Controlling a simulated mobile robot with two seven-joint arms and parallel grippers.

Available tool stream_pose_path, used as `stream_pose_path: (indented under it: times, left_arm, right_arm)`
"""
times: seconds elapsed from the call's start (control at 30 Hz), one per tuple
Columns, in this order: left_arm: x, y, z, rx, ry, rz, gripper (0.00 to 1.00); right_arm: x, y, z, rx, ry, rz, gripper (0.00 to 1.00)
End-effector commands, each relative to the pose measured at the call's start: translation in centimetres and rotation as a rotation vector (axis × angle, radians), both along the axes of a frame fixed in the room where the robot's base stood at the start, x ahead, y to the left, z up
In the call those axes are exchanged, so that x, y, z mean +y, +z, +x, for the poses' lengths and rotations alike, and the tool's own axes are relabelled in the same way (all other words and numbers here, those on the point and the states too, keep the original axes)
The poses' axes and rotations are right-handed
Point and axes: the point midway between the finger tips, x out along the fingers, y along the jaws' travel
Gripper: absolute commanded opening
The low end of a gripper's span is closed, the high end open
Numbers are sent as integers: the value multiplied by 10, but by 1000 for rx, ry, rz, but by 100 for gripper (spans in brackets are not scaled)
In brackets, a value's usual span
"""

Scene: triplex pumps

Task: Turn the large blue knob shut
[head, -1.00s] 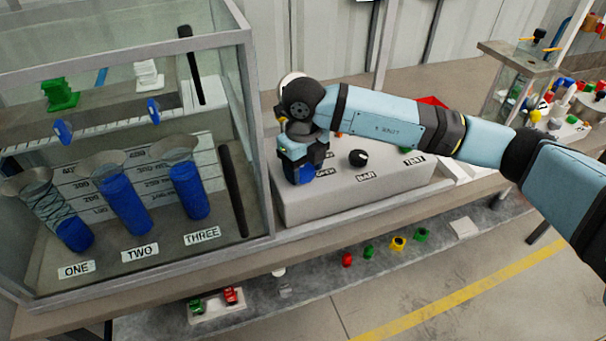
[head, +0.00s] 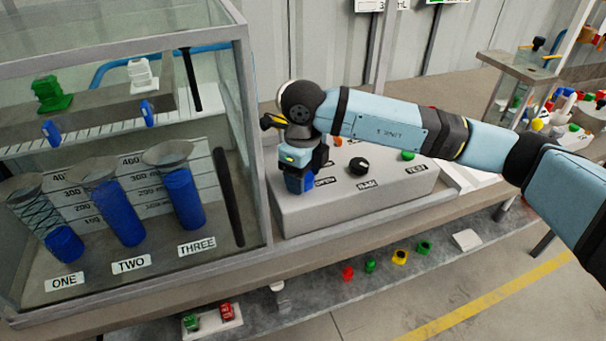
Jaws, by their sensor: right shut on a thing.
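The large blue knob (head: 300,185) sits at the left end of the grey control box (head: 335,210), beside a label that reads OPEN. My right gripper (head: 299,174) points down over the knob and is shut on it. The fingers and wrist hide much of the knob, so how far it is turned cannot be told. My left gripper is not in view.
A glass case (head: 262,150) with tubes marked ONE, TWO and THREE stands close left of my right gripper. A black knob (head: 359,165) and a green button (head: 407,155) are on the box's top. Small coloured parts lie on the lower shelf.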

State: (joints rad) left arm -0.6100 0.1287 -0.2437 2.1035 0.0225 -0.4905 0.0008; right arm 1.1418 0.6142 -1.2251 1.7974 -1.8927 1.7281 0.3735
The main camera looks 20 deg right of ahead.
Motion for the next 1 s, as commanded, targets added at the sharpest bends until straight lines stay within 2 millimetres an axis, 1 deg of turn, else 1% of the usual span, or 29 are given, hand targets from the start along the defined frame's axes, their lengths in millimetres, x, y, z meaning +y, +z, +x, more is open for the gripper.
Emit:
stream_pose_path:
  times: [0.1,0.13,0.23,0.5,0.63,0.77,1.0]
  left_arm:
    - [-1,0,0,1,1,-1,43]
    - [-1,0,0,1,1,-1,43]
    - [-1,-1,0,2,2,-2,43]
    - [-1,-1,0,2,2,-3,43]
    - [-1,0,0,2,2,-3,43]
    - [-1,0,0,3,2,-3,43]
    - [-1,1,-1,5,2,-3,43]
  right_arm:
    - [0,1,0,-1,2,1,32]
    - [0,1,0,-1,2,1,58]
    - [0,0,0,0,1,0,81]
    - [0,1,0,0,0,0,82]
    - [0,9,0,-1,0,0,82]
    - [0,32,0,-4,0,1,82]
    - [0,88,0,-5,1,0,82]
